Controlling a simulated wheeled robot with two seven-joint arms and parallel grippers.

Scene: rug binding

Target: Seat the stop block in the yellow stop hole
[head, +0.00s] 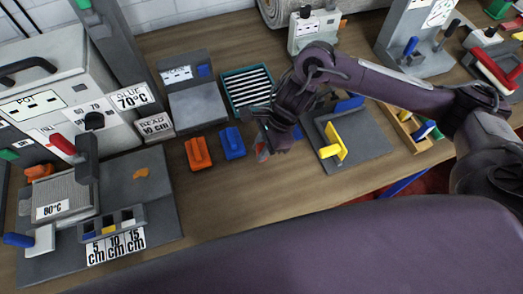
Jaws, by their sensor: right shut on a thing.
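My right gripper (268,146) hangs over the middle of the table, its arm coming in from the right. It is shut on a small, mostly hidden piece with red and grey showing (262,153), probably the stop block. A grey bar with coloured holes stands at the front left on the grey machine plate. Its yellow stop hole (110,229) is between a blue one (88,234) and a pale one (128,220), above labels reading 5, 10 and 15 cm. The gripper is well to the right of the bar, apart from it. My left gripper is not in view.
An orange block (198,153) and a blue block (232,143) lie just left of the gripper. A grey fixture with a yellow plate (333,142) is at its right. A teal slotted tray (247,90) is behind. The wooden table's front strip is clear.

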